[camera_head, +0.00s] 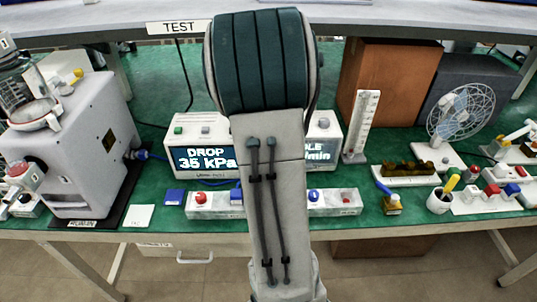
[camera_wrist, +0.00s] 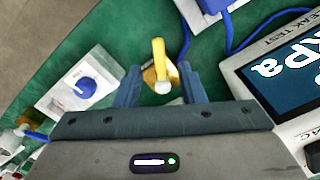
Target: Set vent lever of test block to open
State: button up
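A yellow lever (camera_wrist: 159,60) on a brass-coloured body shows in the wrist view between my fingers, with a round pale end at the bottom. My gripper (camera_wrist: 160,78) has its two blue fingers spread on either side of it, and green mat shows in the gaps. I cannot tell how far above the lever they are. In the head view my arm hides the lever and gripper. A white block with a blue knob (camera_wrist: 85,88) is left of the fingers; the same blue knob (camera_head: 313,194) shows in the head view. I cannot tell the lever's set position.
The leak test display (camera_wrist: 285,75) is close to the right finger; it reads "DROP 35 kPa" in the head view (camera_head: 207,158). Blue tubing (camera_wrist: 232,35) runs near the lever. A red knob (camera_head: 201,197) stands left of my arm, and a grey pump (camera_head: 75,140) farther left.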

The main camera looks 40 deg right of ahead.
notch_tip(320, 180, up, 9)
dwell(0.8)
